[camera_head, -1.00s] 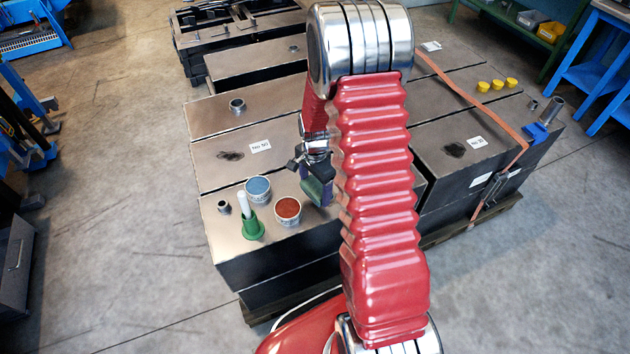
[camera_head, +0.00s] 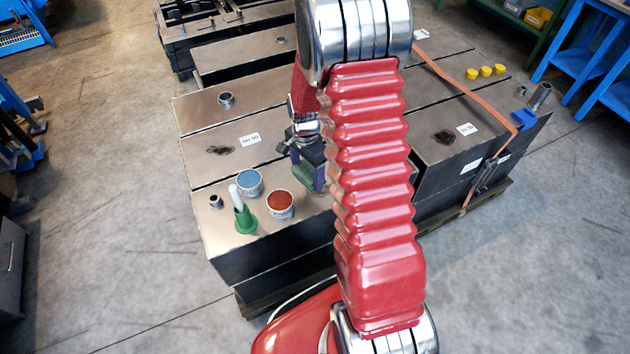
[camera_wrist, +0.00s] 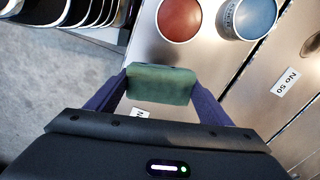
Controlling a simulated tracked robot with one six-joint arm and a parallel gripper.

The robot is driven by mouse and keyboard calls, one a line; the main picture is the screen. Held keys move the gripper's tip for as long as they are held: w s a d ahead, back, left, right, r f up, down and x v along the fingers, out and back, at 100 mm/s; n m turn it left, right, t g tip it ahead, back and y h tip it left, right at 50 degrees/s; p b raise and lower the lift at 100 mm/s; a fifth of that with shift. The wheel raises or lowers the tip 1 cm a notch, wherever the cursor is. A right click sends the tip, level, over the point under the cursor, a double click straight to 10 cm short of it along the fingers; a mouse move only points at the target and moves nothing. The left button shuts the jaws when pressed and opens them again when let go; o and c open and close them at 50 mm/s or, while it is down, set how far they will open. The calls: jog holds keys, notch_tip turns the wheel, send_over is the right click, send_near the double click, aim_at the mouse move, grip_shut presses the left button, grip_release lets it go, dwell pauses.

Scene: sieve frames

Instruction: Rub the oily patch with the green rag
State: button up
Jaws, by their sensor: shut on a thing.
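My gripper (camera_head: 308,174) is shut on the green rag (camera_wrist: 160,84), a folded block held between two purple fingers in the wrist view. In the head view it hangs above the front metal box (camera_head: 215,240), to the right of the tins, partly beside my red arm. One dark patch (camera_head: 220,150) lies on the box top left of the "No 50" label (camera_head: 250,139); its edge also shows at the right of the wrist view (camera_wrist: 313,43). Another dark patch (camera_head: 445,136) lies on the right-hand box. The rag is apart from both patches.
A blue-topped tin (camera_head: 250,180), a red-topped tin (camera_head: 281,205) and a green holder with a white stick (camera_head: 243,217) stand on the front box. Short pipe stubs (camera_head: 226,99) rise from the tops. An orange strap (camera_head: 470,85) crosses the right boxes, near yellow caps (camera_head: 485,71).

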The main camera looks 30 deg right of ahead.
jog(key=shift+d+f, duration=0.1)
jog(key=shift+w+a, duration=0.15)
jog(key=shift+a, duration=0.25)
jog(key=shift+f, duration=0.1)
